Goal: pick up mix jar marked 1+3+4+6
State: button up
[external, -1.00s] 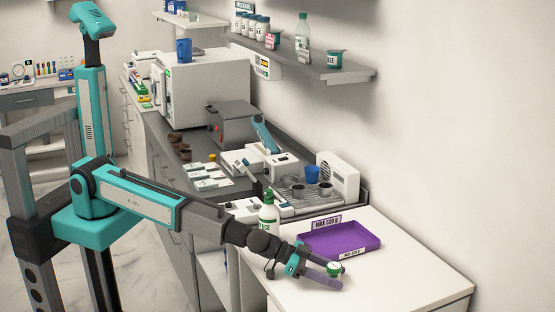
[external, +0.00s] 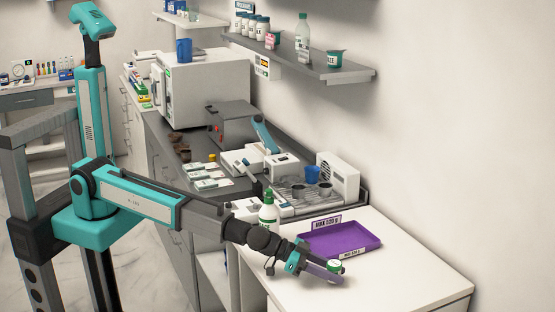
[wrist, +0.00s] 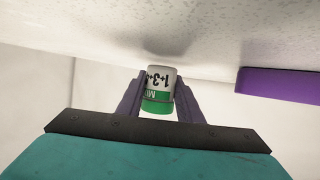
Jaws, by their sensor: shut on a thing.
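The mix jar (wrist: 159,88) is white and green. In the external view the jar (external: 335,266) shows as a small white and green shape at the fingertips, above the white counter (external: 400,280). I cannot tell whether it touches the counter.
A purple tray (external: 345,240) labelled "MAX 520 g" lies just behind my gripper; its edge shows at right in the wrist view. A green-capped bottle (external: 268,212) stands beside my forearm. The counter's right side is clear. A shelf (external: 320,68) holds bottles above.

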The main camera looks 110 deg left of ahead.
notch_tip(320, 180, up, 2)
jog(key=shift+r+b, duration=0.1)
jog(key=shift+b, duration=0.25)
jog(key=shift+s+r, duration=0.2)
jog(key=shift+s, duration=0.05)
jog(key=s+b, duration=0.1)
jog(key=s, duration=0.2)
jog(key=s+b, duration=0.1)
jog(key=s, duration=0.3)
jog(key=s+r+b, duration=0.1)
jog(key=s, duration=0.2)
jog(key=shift+s+d, duration=0.1)
jog(key=shift+s, duration=0.05)
jog(key=shift+f+b, duration=0.15)
jog(key=shift+b, duration=0.65)
jog(key=shift+b, duration=0.75)
jog(key=b, duration=0.5)
jog(key=shift+s, duration=0.15)
jog(key=s+b, duration=0.1)
jog(key=b, duration=0.7)
jog(key=shift+s+b, duration=0.3)
jog(key=shift+s, duration=0.1)
jog(key=shift+s+b, duration=0.25)
jog(key=shift+b, duration=0.55)
jog(key=shift+a+b+v, duration=0.1)
jog(key=shift+b+v, duration=0.4)
jog(key=shift+v, duration=0.2)
jog(key=shift+a+b+v, duration=0.15)
jog(key=shift+b+v, duration=0.3)
jog(key=shift+v, duration=0.25)
